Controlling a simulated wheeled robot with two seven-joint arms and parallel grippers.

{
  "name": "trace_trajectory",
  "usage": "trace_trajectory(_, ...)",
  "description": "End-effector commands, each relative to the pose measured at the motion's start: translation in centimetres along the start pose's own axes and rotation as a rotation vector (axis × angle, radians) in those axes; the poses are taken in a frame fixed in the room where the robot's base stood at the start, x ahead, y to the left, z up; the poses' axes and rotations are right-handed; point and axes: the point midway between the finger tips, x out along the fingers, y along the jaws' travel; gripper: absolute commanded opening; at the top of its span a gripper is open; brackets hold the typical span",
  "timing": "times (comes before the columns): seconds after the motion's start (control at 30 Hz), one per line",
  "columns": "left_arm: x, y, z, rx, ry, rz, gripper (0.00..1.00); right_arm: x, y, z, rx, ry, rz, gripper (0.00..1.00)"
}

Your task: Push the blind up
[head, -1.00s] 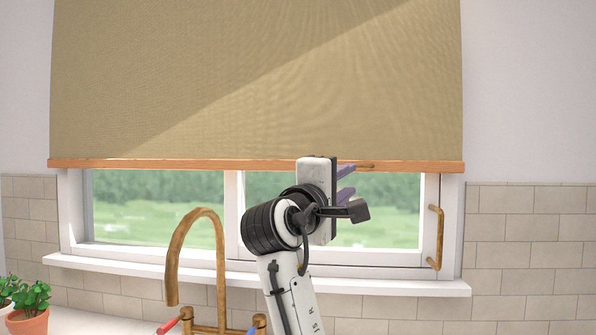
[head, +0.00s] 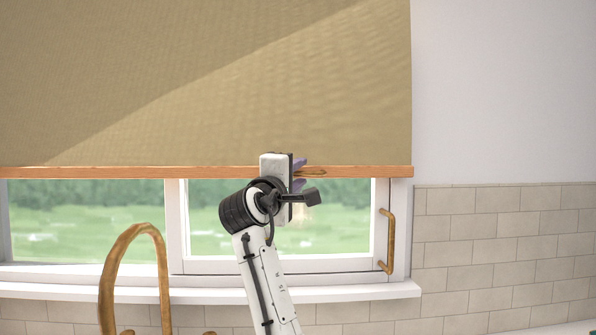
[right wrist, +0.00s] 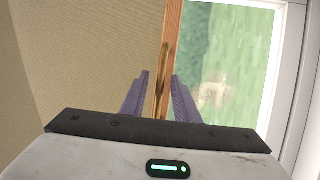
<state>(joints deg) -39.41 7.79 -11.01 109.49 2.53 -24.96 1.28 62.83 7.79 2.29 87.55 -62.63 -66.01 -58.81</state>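The tan blind (head: 230,90) hangs over the upper part of the window. A wooden bar (head: 90,172) runs along its bottom edge, with a small brass pull (head: 316,172) on the bar near its right end. My right gripper (head: 299,174) is at the pull, one purple finger above it and one below. In the right wrist view the fingers (right wrist: 160,90) stand apart on either side of the bar (right wrist: 170,40) and pull (right wrist: 164,70). A gap shows beside the left finger; contact is not clear. My left gripper is out of view.
Below the bar are the window panes (head: 90,220) and a brass window handle (head: 387,240) on the frame at right. A white sill (head: 350,292) juts out below. A brass tap (head: 107,270) stands at lower left. The wall right of the blind is clear.

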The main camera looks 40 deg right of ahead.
Motion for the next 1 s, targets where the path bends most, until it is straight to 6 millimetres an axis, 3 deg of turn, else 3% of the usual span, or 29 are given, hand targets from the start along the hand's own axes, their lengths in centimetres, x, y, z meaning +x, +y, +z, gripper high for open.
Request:
trace_trajectory(0.27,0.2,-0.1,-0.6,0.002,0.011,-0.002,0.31,0.1,-0.1,0.0,0.0,0.0,-0.001,0.26)
trace_trajectory(0.43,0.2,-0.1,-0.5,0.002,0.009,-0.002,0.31,0.1,-0.1,0.0,0.0,0.0,-0.001,0.0)
trace_trajectory(0.77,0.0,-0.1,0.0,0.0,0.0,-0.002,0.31,0.2,0.3,0.1,0.001,-0.001,0.0,0.0)
trace_trajectory(0.87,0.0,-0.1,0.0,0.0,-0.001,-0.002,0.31,0.5,1.4,0.2,0.001,-0.004,0.001,0.0)
trace_trajectory(1.0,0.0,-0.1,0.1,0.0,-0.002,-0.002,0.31,1.3,4.3,1.0,0.002,-0.018,0.006,0.0)
